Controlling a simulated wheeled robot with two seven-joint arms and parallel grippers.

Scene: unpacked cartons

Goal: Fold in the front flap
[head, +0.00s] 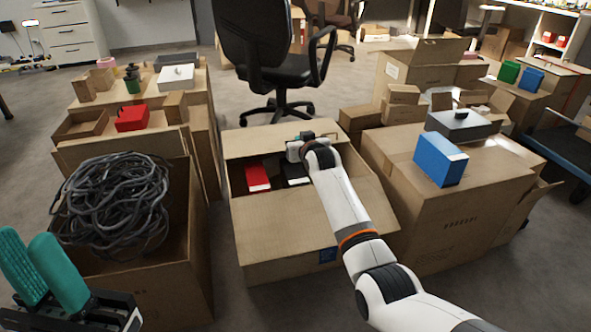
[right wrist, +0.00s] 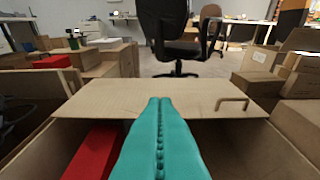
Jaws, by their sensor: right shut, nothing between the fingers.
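The open carton (head: 290,268) stands on the floor in the middle of the head view. Its near flap (head: 285,222) slopes outward toward me, and its far flap (head: 255,139) is spread out; the far flap also shows in the right wrist view (right wrist: 110,97). Inside lie a red box (head: 257,177) and a black box (head: 295,172), partly hidden by my arm. My right gripper (head: 308,135) is shut and empty, reaching over the opening, its teal tips before the far flap. My left gripper (head: 26,237) is at the lower left, away from this carton; its finger gap is unclear.
A carton with coiled cable (head: 115,200) stands at left. A closed carton (head: 430,220) carrying a blue box (head: 440,159) stands close at right. An office chair (head: 270,65) is behind. A bent brown strip (right wrist: 232,103) shows at the far flap.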

